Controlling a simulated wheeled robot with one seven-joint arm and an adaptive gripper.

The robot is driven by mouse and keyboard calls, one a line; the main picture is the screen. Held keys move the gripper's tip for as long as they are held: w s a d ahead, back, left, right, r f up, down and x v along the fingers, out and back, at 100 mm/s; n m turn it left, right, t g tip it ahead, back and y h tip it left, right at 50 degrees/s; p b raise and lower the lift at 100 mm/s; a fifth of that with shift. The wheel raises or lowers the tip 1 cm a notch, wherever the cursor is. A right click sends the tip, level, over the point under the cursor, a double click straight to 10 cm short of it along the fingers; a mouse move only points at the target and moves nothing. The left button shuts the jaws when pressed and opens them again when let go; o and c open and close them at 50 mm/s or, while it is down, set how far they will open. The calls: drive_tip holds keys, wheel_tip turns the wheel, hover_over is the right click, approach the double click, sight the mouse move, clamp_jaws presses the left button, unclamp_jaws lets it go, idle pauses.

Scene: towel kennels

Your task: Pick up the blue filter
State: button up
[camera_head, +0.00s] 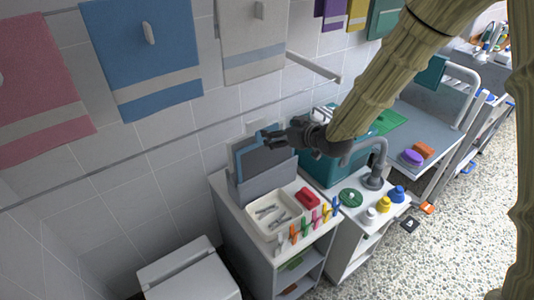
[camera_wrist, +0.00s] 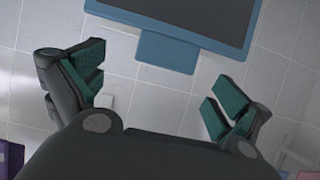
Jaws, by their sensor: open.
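The blue filter (camera_head: 255,158) is a dark flat panel with a blue frame. It stands upright in a grey holder (camera_head: 262,184) on the white cabinet, against the tiled wall. In the wrist view the filter (camera_wrist: 200,48) fills the top, with a blue tab on its lower edge. My gripper (camera_head: 268,137) is at the filter's upper edge in the head view. In the wrist view my gripper (camera_wrist: 155,82) is open, with teal pads on either side of the tab. The pads look apart from the filter. The exact distance to the tab is hard to tell.
A white tray (camera_head: 252,217) with grey tools, a red object (camera_head: 307,198) and several coloured clips stand on the cabinet before the holder. A teal basin (camera_head: 325,165) and a grey tap (camera_head: 378,160) are to the right. Towels hang on the wall above.

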sight(268, 129)
drive_tip(key=shift+w+a+f, duration=0.1)
drive_tip(key=shift+w+a, duration=0.05)
drive_tip(key=shift+w, duration=0.05)
drive_tip(key=shift+s+a, duration=0.1)
drive_tip(key=shift+a, duration=0.15)
drive_tip(key=shift+w+a+p, duration=0.2)
drive_tip(key=shift+a+p, duration=0.05)
drive_tip(key=shift+p, duration=0.25)
drive_tip(key=shift+p+x, duration=0.9)
drive_tip(key=shift+x, duration=1.3)
drive_tip(key=shift+s+a+f, duration=0.1)
drive_tip(key=shift+f, duration=0.05)
drive_tip(key=c, duration=1.3)
